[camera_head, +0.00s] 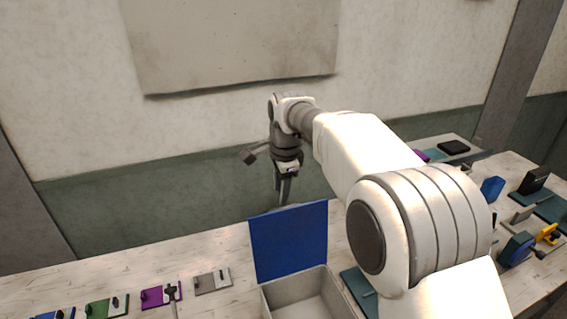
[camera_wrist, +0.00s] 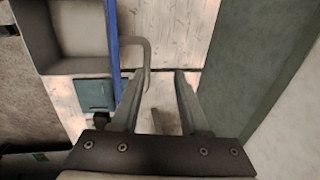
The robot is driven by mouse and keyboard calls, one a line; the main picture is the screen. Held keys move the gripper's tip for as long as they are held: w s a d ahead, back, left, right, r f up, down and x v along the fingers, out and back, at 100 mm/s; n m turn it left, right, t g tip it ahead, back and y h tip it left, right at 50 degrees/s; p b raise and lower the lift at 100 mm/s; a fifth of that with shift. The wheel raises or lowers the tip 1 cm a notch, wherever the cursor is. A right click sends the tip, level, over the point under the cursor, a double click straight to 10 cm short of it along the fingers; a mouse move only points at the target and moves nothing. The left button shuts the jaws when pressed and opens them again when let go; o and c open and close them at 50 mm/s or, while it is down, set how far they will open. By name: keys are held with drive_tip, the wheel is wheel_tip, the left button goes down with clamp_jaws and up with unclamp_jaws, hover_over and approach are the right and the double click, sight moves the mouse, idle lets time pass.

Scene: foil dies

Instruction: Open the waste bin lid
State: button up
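The waste bin is a pale grey open-topped box (camera_head: 305,291) at the front middle of the bench. Its blue lid (camera_head: 289,242) stands raised, about upright, at the back edge, and the inside of the box is visible. In the wrist view the lid (camera_wrist: 113,40) shows edge-on as a blue strip, with a grey loop handle (camera_wrist: 149,50) on its far side from the box (camera_wrist: 82,66). My gripper (camera_head: 284,200) is above and behind the lid. In the wrist view my gripper (camera_wrist: 159,76) is open and empty, its left fingertip close to the handle; contact cannot be told.
Several small coloured plates with parts, including a purple one (camera_head: 160,296) and a green one (camera_head: 107,307), lie left of the bin. A teal plate (camera_head: 358,290) lies right of it. More items crowd the right bench. A wall stands behind.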

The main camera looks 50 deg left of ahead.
drive_tip(key=v, duration=1.2)
drive_tip(key=shift+d+r, duration=0.15)
drive_tip(key=shift+r, duration=0.15)
drive_tip(key=w+d+r+n+t+b, duration=0.15)
drive_tip(key=w+d, duration=0.25)
drive_tip(key=d, duration=0.4)
drive_tip(key=w+d+r+m+g, duration=0.1)
drive_tip(key=w+d+r, duration=0.25)
drive_tip(key=d, duration=0.35)
drive_tip(key=d+n+t+b, duration=0.2)
drive_tip(key=d, duration=1.5)
drive_tip(key=s+d+f+t+b, duration=0.1)
drive_tip(key=s+d+f, duration=0.1)
drive_tip(key=d, duration=0.5)
drive_tip(key=s+d+f, duration=0.2)
drive_tip(key=d+f, duration=0.1)
drive_tip(key=d, duration=0.4)
drive_tip(key=s+d+f+n+t+h+b, duration=0.1)
drive_tip(key=s+d+f+n+h+b, duration=0.1)
drive_tip(key=s+d+f, duration=0.7)
drive_tip(key=shift+s+d+f, duration=0.15)
drive_tip(key=shift+s+d, duration=0.65)
drive_tip(key=shift+d, duration=0.1)
drive_tip(key=shift+a, duration=0.25)
